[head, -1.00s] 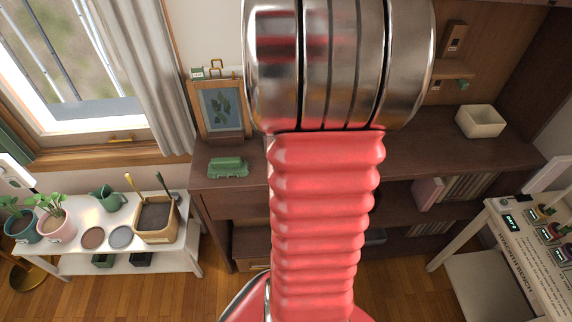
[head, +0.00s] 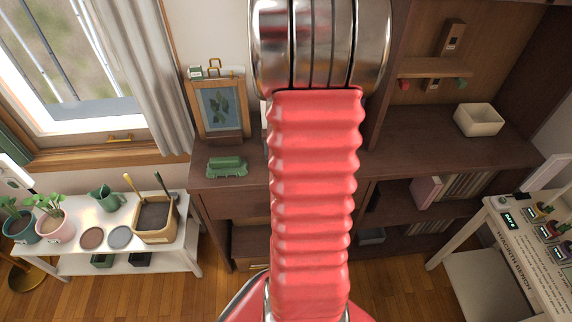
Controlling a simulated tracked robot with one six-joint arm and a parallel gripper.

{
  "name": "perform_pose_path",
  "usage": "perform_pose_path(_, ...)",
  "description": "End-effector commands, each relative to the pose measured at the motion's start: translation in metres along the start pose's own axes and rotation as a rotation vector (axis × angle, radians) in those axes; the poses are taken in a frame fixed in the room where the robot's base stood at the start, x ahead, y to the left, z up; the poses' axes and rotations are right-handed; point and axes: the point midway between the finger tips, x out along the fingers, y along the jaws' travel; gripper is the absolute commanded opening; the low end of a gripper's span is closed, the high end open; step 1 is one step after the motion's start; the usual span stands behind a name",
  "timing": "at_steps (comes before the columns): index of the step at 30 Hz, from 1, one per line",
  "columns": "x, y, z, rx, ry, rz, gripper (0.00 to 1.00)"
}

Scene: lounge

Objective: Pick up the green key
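A small green item (head: 461,84) hangs at the right end under a narrow wooden rack (head: 435,67) on the back panel of the dark shelf unit. It may be the green key, but it is too small to tell its shape. A red item (head: 405,85) and a brownish item (head: 431,84) hang to its left. My gripper is out of view. My own red ribbed arm and its metal joint fill the middle of the picture and hide part of the shelf unit.
A cream box (head: 479,120) stands on the dark shelf unit (head: 428,150) below the rack. A green object (head: 227,167) and a framed leaf picture (head: 219,108) stand on the left part. A white plant bench (head: 182,240) is at left, a lettered workbench (head: 530,262) at right.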

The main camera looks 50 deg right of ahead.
Motion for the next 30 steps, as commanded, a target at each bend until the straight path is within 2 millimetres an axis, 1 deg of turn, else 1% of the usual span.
perform_pose_path(3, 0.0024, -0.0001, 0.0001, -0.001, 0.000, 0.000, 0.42)
perform_pose_path(17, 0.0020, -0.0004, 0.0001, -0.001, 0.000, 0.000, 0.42)
perform_pose_path(20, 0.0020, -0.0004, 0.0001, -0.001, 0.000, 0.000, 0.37)
perform_pose_path(30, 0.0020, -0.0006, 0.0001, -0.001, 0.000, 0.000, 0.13)
